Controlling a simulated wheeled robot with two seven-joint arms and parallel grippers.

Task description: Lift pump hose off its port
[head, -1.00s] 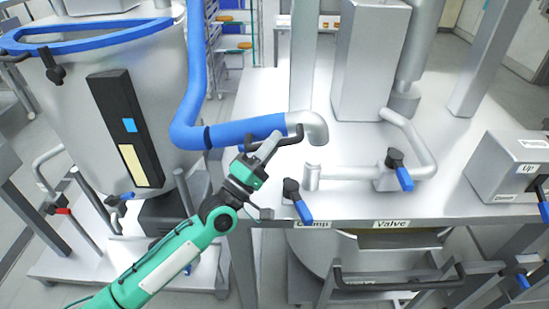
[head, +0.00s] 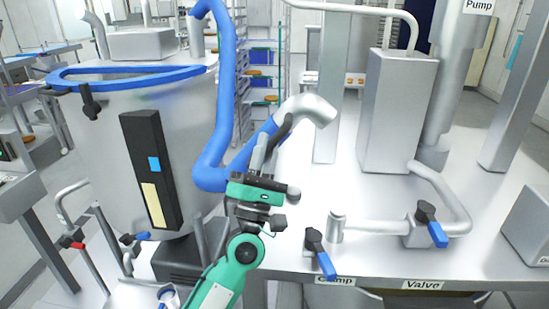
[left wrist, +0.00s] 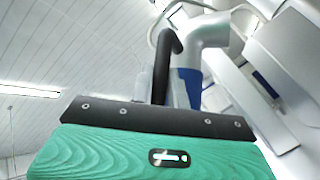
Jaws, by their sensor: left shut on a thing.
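The blue pump hose (head: 226,100) hangs down beside the steel tank, bends, and ends in a grey metal elbow (head: 306,107). My left gripper (head: 270,143) is shut on the hose near this elbow. In the left wrist view the elbow (left wrist: 205,30) and blue hose (left wrist: 190,85) show beyond a dark finger; the grip contact is partly hidden. My right gripper is not in view.
The clamp lever (head: 320,254) stands left of the port, above the Clamp label. A pipe runs right from the port to the valve lever (head: 432,226). A grey box (head: 398,115) stands behind. The steel tank (head: 100,130) is on the left.

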